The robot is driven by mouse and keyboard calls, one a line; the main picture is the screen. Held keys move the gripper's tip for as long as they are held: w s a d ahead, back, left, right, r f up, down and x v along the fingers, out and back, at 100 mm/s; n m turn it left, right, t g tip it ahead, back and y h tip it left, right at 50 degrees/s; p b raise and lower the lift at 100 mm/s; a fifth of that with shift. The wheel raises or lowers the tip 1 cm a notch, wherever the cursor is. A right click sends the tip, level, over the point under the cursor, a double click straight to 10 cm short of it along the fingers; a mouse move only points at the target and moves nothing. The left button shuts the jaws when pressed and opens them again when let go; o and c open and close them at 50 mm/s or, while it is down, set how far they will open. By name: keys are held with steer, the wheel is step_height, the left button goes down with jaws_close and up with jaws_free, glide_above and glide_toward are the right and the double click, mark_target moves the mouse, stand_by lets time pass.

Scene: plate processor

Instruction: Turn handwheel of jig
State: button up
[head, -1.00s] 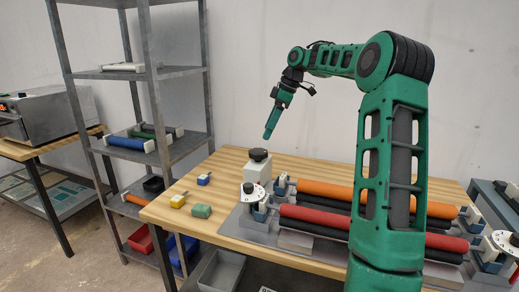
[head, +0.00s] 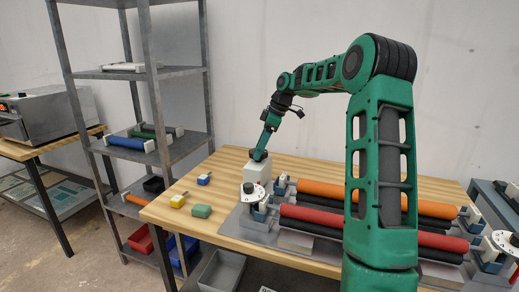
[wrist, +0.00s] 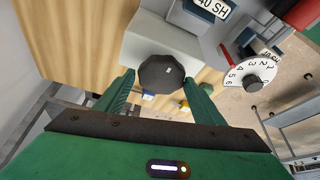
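A black faceted knob (wrist: 160,72), which looks like a handwheel, sits on top of a white block (wrist: 150,40). In the head view the white block (head: 258,174) stands on the wooden table, and my gripper (head: 260,154) is right at the knob, covering most of it. In the wrist view my gripper (wrist: 158,80) is open, with one green finger on each side of the knob. Gaps to the fingers seem to show; contact cannot be told. A white numbered dial with a black knob (wrist: 250,72) is on the adjoining roller fixture; it also shows in the head view (head: 251,197).
The grey fixture holds orange (head: 326,190) and red (head: 318,217) rollers right of the block. Small blue (head: 204,179), yellow (head: 177,201) and green (head: 201,211) blocks lie to the left. A metal shelf (head: 160,70) stands behind left.

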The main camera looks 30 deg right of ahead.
steer(key=c, duration=0.6)
steer(key=shift+d, duration=0.15)
steer(key=shift+r+m, duration=0.1)
steer(key=shift+m, duration=0.2)
steer(key=m+t+h, duration=0.1)
steer(key=m, duration=0.3)
steer(key=m+h, duration=0.1)
steer(key=m, duration=0.2)
steer(key=shift+s+a+t, duration=0.1)
steer(key=shift+a+t, duration=0.2)
steer(key=shift+t, duration=0.1)
steer(key=m+h, duration=0.1)
steer(key=m, duration=0.2)
steer(key=m+h, duration=0.1)
steer(key=m, duration=0.1)
steer(key=shift+a+r+h, duration=0.1)
steer(key=shift+a+h, duration=0.15)
steer(key=shift+h, duration=0.05)
steer(key=shift+a+m+g+h, duration=0.15)
steer(key=shift+m+h, duration=0.25)
steer(key=shift+m, duration=0.85)
steer(key=shift+m+g+h, duration=0.15)
steer(key=shift+m+h, duration=0.25)
steer(key=shift+m, duration=0.85)
